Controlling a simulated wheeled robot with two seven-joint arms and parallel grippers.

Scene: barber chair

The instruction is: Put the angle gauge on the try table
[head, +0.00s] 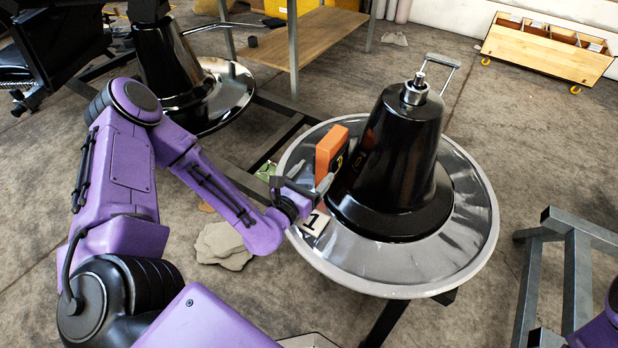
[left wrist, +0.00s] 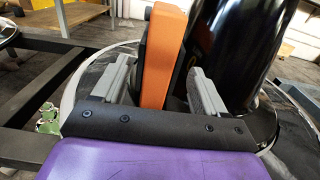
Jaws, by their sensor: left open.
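The angle gauge appears to be the orange block with a black face (head: 330,152), standing upright on the round grey base (head: 465,250) beside the black cone (head: 398,150). My left gripper (head: 308,186) is open at the near side of the block. In the left wrist view the orange block (left wrist: 163,55) stands between the two grey fingers of the left gripper (left wrist: 161,85), with visible gaps on both sides. The lower part of the block is hidden by the gripper. Which thing is the try table is unclear; a wooden-topped table (head: 305,38) stands at the back. My right gripper is out of view.
A white card marked 1 (head: 314,223) lies at the base's near left rim. A second black cone base (head: 185,75) stands at the back left. A wooden box on wheels (head: 540,55) is at the far right. A grey metal frame (head: 578,260) stands at right. Floor between is partly clear.

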